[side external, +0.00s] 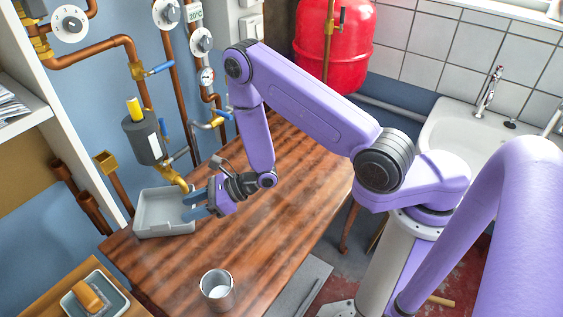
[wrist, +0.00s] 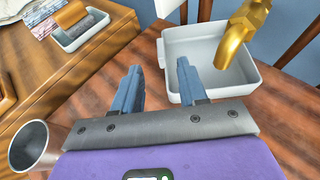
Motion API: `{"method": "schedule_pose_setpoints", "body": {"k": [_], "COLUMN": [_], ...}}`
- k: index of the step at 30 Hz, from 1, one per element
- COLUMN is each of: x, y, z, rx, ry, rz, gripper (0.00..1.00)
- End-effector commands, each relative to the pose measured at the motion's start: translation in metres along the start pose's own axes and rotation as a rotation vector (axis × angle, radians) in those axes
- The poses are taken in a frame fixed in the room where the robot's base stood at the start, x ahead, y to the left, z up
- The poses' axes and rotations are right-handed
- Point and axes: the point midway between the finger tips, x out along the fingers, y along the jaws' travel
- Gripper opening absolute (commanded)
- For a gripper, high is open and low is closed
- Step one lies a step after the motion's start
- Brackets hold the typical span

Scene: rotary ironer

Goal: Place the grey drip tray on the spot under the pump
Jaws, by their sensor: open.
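The grey drip tray (side external: 152,224) sits at the left end of the wooden bench, level and empty, below the brass spout (side external: 176,179) of the dark grey pump (side external: 143,137). In the wrist view the tray (wrist: 228,84) lies at upper right with the brass spout (wrist: 243,32) hanging over it. My gripper (side external: 190,204) is at the tray's right side in the side view, low over the bench. Its fingers (wrist: 158,76) are open; one overlaps the tray's near corner, the other is outside the tray. I cannot tell whether they touch it. The bench surface under the tray is hidden.
A metal cup (side external: 217,289) stands at the bench's front; it also shows in the wrist view (wrist: 36,146). Copper pipes (side external: 110,46) rise behind the tray. The bench's middle is clear.

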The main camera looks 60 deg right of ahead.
Motion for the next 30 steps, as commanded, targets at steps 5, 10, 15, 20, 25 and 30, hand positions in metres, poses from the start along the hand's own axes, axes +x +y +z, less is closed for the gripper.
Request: {"method": "schedule_pose_setpoints", "body": {"k": [5, 10, 15, 20, 25, 30], "x": [0.004, 0.003, -0.015, -0.047, -0.093, -0.145], "y": [0.010, 0.045, 0.087, 0.122, 0.152, 0.169], "z": [0.017, 0.058, 0.092, 0.111, 0.118, 0.114], "rx": [-0.043, -0.173, -0.335, -0.506, -0.704, -0.923], "ry": [-0.024, -0.079, -0.128, -0.164, -0.193, -0.216], "rz": [0.077, 0.304, 0.563, 0.797, 1.033, 1.253], "gripper": [0.42, 0.42, 0.42, 0.42, 0.42, 0.42]}}
